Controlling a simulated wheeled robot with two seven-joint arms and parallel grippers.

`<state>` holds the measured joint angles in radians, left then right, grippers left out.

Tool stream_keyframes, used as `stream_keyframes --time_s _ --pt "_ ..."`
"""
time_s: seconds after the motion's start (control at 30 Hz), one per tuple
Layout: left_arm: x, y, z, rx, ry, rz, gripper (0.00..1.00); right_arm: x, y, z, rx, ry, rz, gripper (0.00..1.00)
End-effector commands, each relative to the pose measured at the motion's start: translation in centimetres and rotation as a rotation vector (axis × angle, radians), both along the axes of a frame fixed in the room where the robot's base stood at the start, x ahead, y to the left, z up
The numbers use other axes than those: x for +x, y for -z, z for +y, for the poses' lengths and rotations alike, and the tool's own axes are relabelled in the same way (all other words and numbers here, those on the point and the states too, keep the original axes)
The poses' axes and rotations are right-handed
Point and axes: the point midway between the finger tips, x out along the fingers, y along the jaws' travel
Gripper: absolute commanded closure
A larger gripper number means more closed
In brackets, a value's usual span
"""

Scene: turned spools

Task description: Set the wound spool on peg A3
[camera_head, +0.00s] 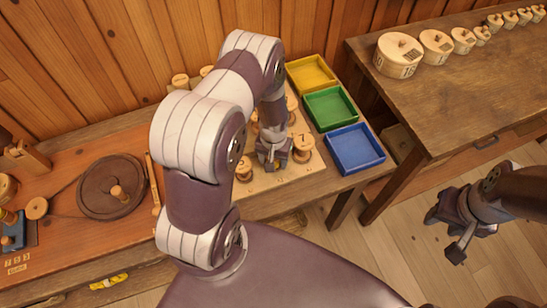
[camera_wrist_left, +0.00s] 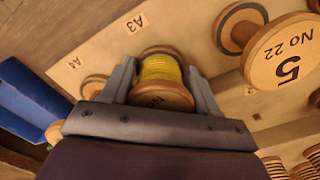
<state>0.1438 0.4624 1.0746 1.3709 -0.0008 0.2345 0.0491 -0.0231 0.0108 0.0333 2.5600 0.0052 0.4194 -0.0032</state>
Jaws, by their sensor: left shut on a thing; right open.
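The wound spool (camera_wrist_left: 162,70), wooden with yellow thread, sits between the fingers of my left gripper (camera_wrist_left: 163,85) in the left wrist view. The gripper is shut on it, beside the board's A3 label (camera_wrist_left: 135,22). Whether the spool is on a peg or above it I cannot tell; its underside is hidden. In the head view my left gripper (camera_head: 275,155) is low over the pegboard (camera_head: 308,168) and mostly hides the spool. My right gripper (camera_head: 446,234) is open and empty above the floor at right.
A spool marked 5 (camera_wrist_left: 290,52) stands close to the held one. A spool marked 7 (camera_head: 303,147) is on the board. Yellow (camera_head: 312,88), green (camera_head: 330,124) and blue trays (camera_head: 354,165) line the board's right. A wheel (camera_head: 98,190) lies left; round boxes (camera_head: 398,70) stand on another table.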

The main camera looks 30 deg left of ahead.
Motion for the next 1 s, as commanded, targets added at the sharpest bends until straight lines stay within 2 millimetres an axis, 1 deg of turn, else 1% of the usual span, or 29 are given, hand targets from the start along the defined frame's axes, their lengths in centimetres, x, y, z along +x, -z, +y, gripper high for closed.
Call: stream_keyframes --time_s 0.33,0.37,0.4,0.73,0.87,1.0 --pt "0.0 0.8 0.0 0.0 0.0 0.0 0.7 0.0 0.7 0.0 0.0 0.0 0.0 0.57" --pt "0.0 0.8 0.0 0.0 0.0 0.0 0.37 0.0 0.6 0.0 0.0 0.0 0.0 0.57" --pt "0.0 0.7 0.0 0.0 0.0 0.0 0.3 0.0 0.6 0.0 0.0 0.0 0.0 0.57" --pt "0.0 0.4 0.0 0.0 0.0 0.0 0.3 0.0 0.3 0.0 0.0 0.0 0.0 0.57" --pt "0.0 -0.8 0.0 0.0 0.0 -0.001 0.3 0.0 -0.8 0.0 0.0 0.0 0.0 0.57" --pt "0.0 -2.5 0.0 0.0 0.0 -0.001 0.3 0.0 -2.2 0.0 0.0 0.0 0.0 0.57"
